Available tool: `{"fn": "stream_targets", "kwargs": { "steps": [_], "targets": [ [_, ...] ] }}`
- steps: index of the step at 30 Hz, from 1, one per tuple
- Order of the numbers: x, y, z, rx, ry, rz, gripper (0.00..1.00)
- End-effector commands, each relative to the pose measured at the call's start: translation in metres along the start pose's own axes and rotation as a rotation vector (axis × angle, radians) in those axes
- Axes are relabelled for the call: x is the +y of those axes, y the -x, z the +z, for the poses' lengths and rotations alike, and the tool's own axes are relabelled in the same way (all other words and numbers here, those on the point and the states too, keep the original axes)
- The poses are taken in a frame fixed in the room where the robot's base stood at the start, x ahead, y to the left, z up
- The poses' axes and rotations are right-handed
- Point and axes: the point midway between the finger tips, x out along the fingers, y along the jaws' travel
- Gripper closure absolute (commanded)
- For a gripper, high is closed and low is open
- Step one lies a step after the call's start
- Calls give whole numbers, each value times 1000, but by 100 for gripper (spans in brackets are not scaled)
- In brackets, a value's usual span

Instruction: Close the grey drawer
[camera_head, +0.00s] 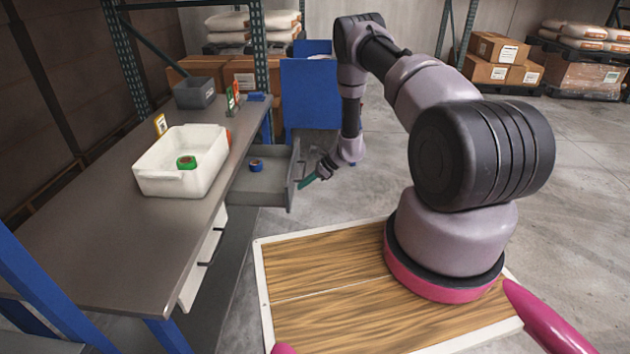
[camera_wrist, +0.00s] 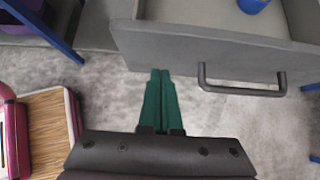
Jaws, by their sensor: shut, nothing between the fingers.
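The grey drawer (camera_head: 262,187) stands pulled out from the far end of the workbench. A blue roll (camera_head: 256,165) lies inside it. In the wrist view the drawer's grey front (camera_wrist: 200,50) and its dark bar handle (camera_wrist: 243,90) show, with part of the blue roll (camera_wrist: 252,5) behind. My gripper (camera_head: 306,182) has green fingers and is just outside the drawer front. In the wrist view the fingertips (camera_wrist: 160,72) are together and empty, left of the handle and near the front's lower edge. I cannot tell whether they touch the front.
The workbench (camera_head: 90,240) carries a white bin (camera_head: 170,185) with a green roll in it, and a grey box (camera_head: 194,92). White drawers (camera_head: 200,260) sit under the bench. A blue cabinet (camera_head: 310,95) stands behind the drawer. Open floor (camera_head: 570,200) lies to the right.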

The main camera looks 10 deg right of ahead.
Motion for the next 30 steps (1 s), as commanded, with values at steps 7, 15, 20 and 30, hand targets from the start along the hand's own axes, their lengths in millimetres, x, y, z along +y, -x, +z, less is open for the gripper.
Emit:
{"fn": "stream_targets", "kwargs": {
  "steps": [7,15,20,30],
  "targets": [
    [1,-12,12,1,-1,1,100],
    [0,-13,12,1,-1,1,100],
    [0,-14,14,0,-1,1,100],
    [1,-47,48,-1,3,2,100]
  ]
}}
